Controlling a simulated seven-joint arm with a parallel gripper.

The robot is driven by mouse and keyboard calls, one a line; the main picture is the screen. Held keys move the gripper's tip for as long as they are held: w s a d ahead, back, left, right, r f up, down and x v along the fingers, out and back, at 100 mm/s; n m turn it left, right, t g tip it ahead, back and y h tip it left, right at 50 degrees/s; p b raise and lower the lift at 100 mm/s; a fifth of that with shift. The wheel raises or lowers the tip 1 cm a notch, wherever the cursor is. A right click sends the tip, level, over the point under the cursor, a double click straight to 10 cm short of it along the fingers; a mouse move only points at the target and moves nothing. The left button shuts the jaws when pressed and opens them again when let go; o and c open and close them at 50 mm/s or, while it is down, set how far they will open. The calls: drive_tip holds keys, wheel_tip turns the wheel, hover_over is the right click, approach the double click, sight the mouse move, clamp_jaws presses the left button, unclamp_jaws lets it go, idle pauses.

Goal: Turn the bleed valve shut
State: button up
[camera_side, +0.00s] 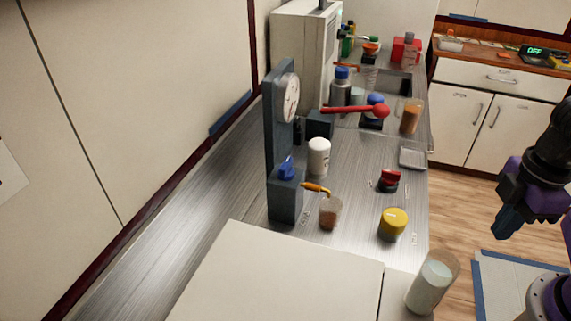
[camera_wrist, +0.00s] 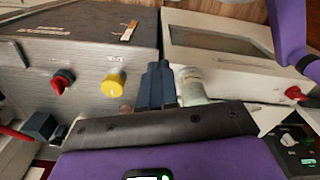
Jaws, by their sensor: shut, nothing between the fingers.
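A dark blue-grey post with a round white gauge (camera_side: 290,98) stands on the metal counter in the side view. At its foot is a box with a blue handle (camera_side: 286,168) on top and a brass spout (camera_side: 316,188); I take this as the bleed valve. A cup with brownish contents (camera_side: 330,213) stands under the spout. My gripper (camera_side: 508,224) is at the right, beyond the counter edge, well apart from the valve. Its fingers are together and empty, also in the wrist view (camera_wrist: 158,84). I cannot make out the valve in the wrist view.
A yellow knob (camera_side: 393,223), a red-and-black knob (camera_side: 389,180) and a long red lever (camera_side: 358,110) stand on the counter. A glass jar (camera_side: 432,283) is near the front right, and a white bottle (camera_side: 318,157) stands behind the spout.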

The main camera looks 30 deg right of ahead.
drive_tip(key=o, duration=0.5)
drive_tip(key=shift+a, duration=0.1)
drive_tip(key=shift+o, duration=1.2)
drive_tip(key=w+a+r+m, duration=0.4)
drive_tip(key=w+a+r, duration=0.1)
drive_tip(key=w+a, duration=0.3)
drive_tip(key=shift+w+a+m, duration=0.2)
drive_tip(key=shift+w+m, duration=0.2)
drive_tip(key=shift+w, duration=0.25)
wheel_tip(320, 180, up, 9)
drive_tip(key=m, duration=1.7)
hover_over(286, 163)
wheel_tip(286, 163, down, 18)
drive_tip(key=shift+r, duration=0.15)
clamp_jaws()
